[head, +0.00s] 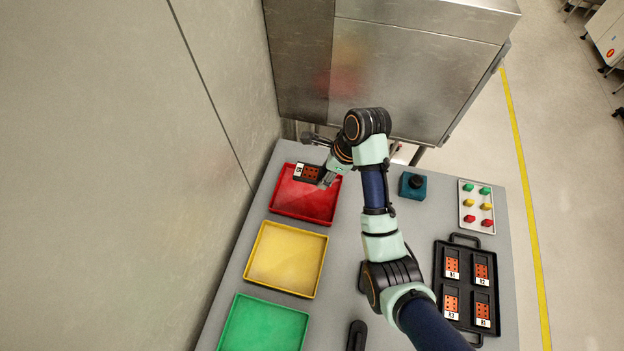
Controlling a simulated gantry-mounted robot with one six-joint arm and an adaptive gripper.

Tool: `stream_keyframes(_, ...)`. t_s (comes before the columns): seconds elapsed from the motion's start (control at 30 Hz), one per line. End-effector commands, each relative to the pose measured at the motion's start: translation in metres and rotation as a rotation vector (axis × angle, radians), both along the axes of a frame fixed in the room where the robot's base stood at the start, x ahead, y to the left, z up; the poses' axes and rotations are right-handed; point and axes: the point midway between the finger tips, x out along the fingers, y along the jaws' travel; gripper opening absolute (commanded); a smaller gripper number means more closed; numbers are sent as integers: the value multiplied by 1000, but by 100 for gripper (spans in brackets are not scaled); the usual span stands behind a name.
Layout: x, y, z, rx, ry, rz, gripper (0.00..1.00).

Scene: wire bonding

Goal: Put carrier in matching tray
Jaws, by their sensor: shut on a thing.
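A dark carrier (308,172) with an orange face and a white label end is over the far part of the red tray (303,208). My gripper (322,178) is shut on its right end. I cannot tell whether the carrier touches the tray. Its label is too small to read surely. The yellow tray (262,289) and the green tray (262,330) lie nearer in the same row and look empty. Several similar carriers, such as one at the upper left (452,265), sit in the black handled rack (467,295) on the right.
A teal box (413,186) with a black knob stands right of my arm. A white panel (476,212) with green, yellow and red pieces lies farther right. A black object (357,335) is at the front. A metal cabinet (410,75) stands behind the table. My arm crosses the table's middle.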

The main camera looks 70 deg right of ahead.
Motion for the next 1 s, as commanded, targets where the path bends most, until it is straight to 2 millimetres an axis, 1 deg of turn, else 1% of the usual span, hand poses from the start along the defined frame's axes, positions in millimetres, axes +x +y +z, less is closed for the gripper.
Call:
stream_keyframes(0.13,2,1,1,-1,0,0,15)
stream_keyframes(0.17,2,1,-1,0,0,0,15)
stream_keyframes(0.23,2,1,-12,0,1,0,15)
stream_keyframes(0.27,2,1,-20,0,1,0,15)
stream_keyframes(0.33,2,1,-42,0,1,0,15)
stream_keyframes(0.37,1,1,-48,2,1,0,15)
stream_keyframes(0.47,1,2,-77,4,3,-1,15)
stream_keyframes(0.6,1,2,-120,4,2,0,15)
stream_keyframes(0.7,1,2,-143,1,1,-1,15)
stream_keyframes(0.8,2,1,-154,0,0,0,15)
stream_keyframes(1.0,2,1,-160,-1,0,1,15)
